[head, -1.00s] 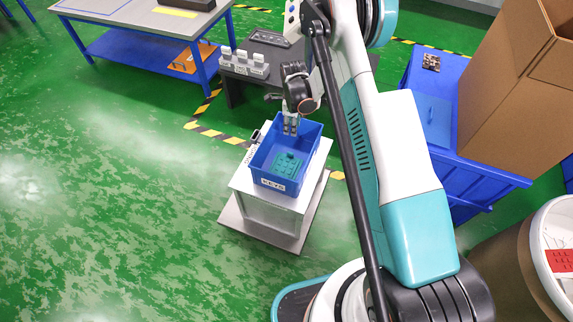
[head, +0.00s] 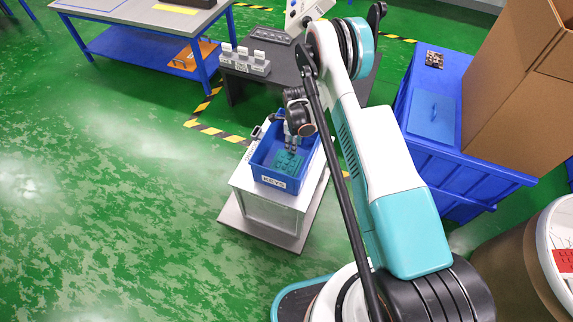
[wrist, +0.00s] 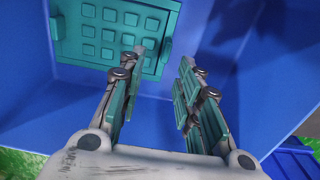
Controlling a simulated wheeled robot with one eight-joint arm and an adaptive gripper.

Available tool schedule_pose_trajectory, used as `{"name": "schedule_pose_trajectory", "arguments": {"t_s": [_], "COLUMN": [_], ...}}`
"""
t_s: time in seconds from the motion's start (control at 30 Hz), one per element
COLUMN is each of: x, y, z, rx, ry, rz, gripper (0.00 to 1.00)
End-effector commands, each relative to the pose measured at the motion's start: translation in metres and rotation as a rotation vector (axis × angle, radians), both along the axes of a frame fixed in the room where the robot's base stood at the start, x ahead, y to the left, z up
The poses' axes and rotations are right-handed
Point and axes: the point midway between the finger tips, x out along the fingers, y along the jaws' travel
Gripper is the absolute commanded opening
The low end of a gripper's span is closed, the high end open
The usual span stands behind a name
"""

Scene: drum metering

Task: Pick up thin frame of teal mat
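The teal mat (head: 286,163) lies on the floor of a blue bin (head: 268,172) labelled KEYS. In the wrist view the mat (wrist: 110,32) is at the upper left, with a grid of raised squares and a thin raised frame around its edge (wrist: 166,52). My gripper (head: 294,146) reaches down into the bin, over the far part of the mat. In the wrist view my gripper (wrist: 163,62) is open, with a gap between its teal-padded fingers and nothing between them. The fingertips appear beside the mat's right edge; whether they touch anything is unclear.
The bin stands on a small white table (head: 258,202). Its blue walls (wrist: 22,75) surround the gripper. A grey bench (head: 262,58) with white blocks stands behind. A large blue container (head: 455,180) and a cardboard box (head: 520,90) are at the right.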

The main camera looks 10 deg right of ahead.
Motion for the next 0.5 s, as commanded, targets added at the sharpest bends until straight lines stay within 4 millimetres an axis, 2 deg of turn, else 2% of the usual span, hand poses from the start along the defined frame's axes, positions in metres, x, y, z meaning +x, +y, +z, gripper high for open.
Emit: {"name": "schedule_pose_trajectory", "arguments": {"t_s": [0.3, 0.5], "x": [0.007, 0.007], "y": [-0.002, -0.002], "z": [-0.043, -0.05], "rx": [0.0, 0.0], "ry": [0.0, 0.0], "rz": [0.0, 0.0], "gripper": [0.32, 0.32]}}
